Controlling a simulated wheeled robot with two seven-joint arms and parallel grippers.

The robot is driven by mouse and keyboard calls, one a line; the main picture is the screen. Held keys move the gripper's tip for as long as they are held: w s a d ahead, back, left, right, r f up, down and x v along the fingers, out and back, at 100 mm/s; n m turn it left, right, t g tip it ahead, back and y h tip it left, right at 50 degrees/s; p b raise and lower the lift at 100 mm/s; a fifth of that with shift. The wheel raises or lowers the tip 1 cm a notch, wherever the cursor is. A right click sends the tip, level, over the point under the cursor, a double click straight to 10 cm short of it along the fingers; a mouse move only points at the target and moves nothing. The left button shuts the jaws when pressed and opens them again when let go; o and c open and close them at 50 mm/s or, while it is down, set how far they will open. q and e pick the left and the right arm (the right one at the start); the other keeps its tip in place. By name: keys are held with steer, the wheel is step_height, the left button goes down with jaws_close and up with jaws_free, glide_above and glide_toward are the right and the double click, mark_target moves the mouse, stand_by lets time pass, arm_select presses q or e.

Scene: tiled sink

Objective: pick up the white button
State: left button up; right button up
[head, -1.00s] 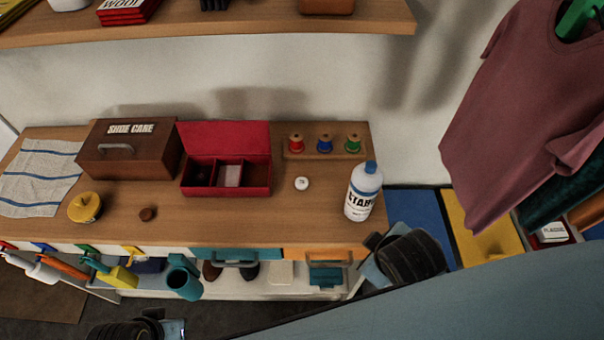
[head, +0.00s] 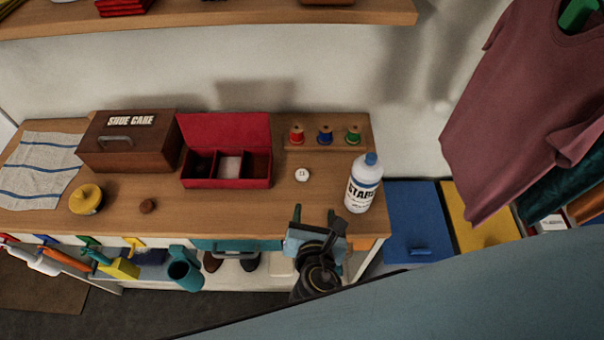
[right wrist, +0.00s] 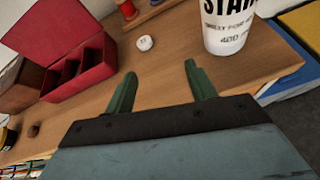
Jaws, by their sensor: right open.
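The white button (head: 302,174) lies flat on the wooden counter, right of the open red box and in front of the thread spools. It also shows in the right wrist view (right wrist: 145,43), beyond my fingertips and apart from them. My right gripper (head: 314,212) is over the counter's front edge, nearer to me than the button. In the right wrist view its two green fingers (right wrist: 160,82) are spread with nothing between them. My left gripper is not in view.
A starch bottle (head: 362,184) stands right of the button. The red box (head: 228,183) is to its left, and a spool rack (head: 310,147) is behind it. A brown shoe-care box (head: 128,143), yellow tin (head: 86,199) and small brown lump (head: 147,206) are further left.

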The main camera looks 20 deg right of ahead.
mark_target(302, 176)
steer(key=n, duration=0.1)
steer(key=a, duration=0.1)
steer(key=a+n, duration=0.1)
steer(key=shift+w+r+n+t+y, duration=0.15)
steer(key=shift+w+n+t+y, duration=0.15)
steer(key=shift+t, duration=0.1)
steer(key=shift+w, duration=0.2)
steer(key=b+x, duration=0.1)
steer(key=x, duration=1.2)
steer(key=shift+s, duration=0.1)
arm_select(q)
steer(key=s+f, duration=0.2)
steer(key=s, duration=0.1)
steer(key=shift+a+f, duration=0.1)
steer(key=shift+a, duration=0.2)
arm_select(e)
steer(key=c, duration=1.1)
